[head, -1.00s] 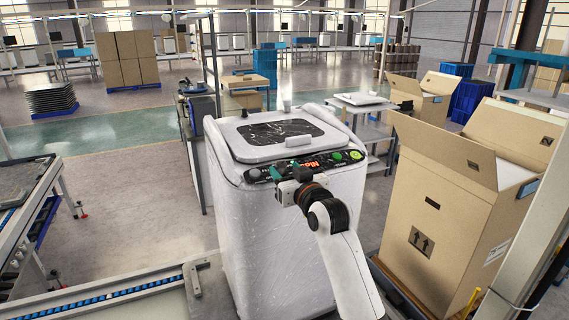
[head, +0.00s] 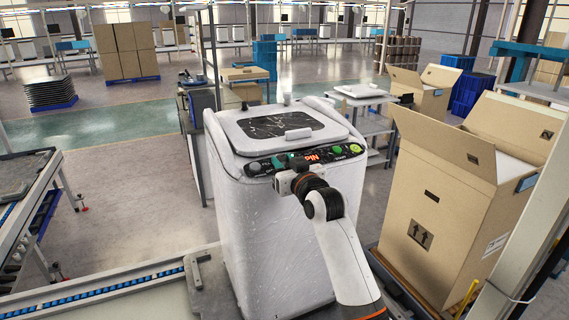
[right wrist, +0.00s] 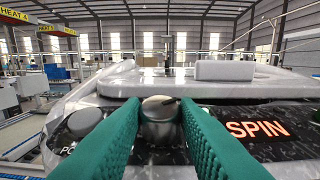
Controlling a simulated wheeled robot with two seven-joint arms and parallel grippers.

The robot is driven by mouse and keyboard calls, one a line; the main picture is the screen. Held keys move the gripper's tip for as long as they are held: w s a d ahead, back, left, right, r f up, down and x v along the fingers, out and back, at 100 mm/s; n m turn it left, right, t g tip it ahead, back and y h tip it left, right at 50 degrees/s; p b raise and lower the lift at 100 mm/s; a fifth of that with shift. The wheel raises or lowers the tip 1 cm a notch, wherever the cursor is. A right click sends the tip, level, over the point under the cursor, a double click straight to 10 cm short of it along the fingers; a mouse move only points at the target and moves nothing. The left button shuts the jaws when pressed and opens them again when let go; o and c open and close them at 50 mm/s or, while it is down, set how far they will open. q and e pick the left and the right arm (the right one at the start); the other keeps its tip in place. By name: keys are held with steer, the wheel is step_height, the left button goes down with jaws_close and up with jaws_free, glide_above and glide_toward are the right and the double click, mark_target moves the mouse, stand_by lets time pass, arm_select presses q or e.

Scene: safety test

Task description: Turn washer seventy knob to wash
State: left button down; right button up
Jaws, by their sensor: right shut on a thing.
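The white washer (head: 270,220) stands in the middle of the head view, with a dark control panel along its front top edge. My right gripper (head: 280,164) is at the panel, left of the display. In the right wrist view its green fingers are shut on the silver knob (right wrist: 160,122), one on each side. A dark mark shows on the knob's top, pointing up and right. My left gripper is not in view.
A round grey button (right wrist: 83,122) sits left of the knob. Green (head: 337,150) and yellow-green (head: 355,148) buttons are on the panel's right. A large open cardboard box (head: 450,200) stands close on the right; a conveyor frame (head: 30,210) is at the left.

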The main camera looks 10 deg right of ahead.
steer(key=shift+d+f+n+y+b, duration=0.2)
steer(key=shift+n+y+b, duration=0.4)
steer(key=shift+y+b, duration=0.2)
steer(key=n+g+y+b, duration=0.2)
steer(key=b, duration=0.1)
steer(key=n+g+y+b, duration=0.2)
steer(key=n+y+b, duration=0.1)
steer(key=b, duration=0.1)
steer(key=d+n+g+y+b, duration=0.1)
steer(key=n+y+b, duration=0.1)
steer(key=n+b, duration=0.1)
steer(key=shift+w+r+g+y+b, duration=0.1)
steer(key=shift+w+g+y+b, duration=0.25)
steer(key=shift+b, duration=0.35)
steer(key=shift+r+n+g+y, duration=0.15)
steer(key=shift+n+g+y, duration=0.2)
steer(key=shift+n+g, duration=0.2)
steer(key=shift+w+r+n+g+y, duration=0.15)
steer(key=shift+n+g+y, duration=0.1)
steer(key=shift+n+g, duration=0.3)
steer(key=shift+w+r+n+g+y, duration=0.1)
steer(key=shift+n+g+y, duration=0.15)
steer(key=shift+n+g, duration=0.3)
steer(key=shift+d+n+g+y+p, duration=0.1)
steer(key=shift+n+g+y+p, duration=0.2)
steer(key=shift+n+g+p, duration=0.6)
steer(key=shift+f, duration=0.15)
steer(key=o, duration=1)
steer(key=shift+c, duration=0.2)
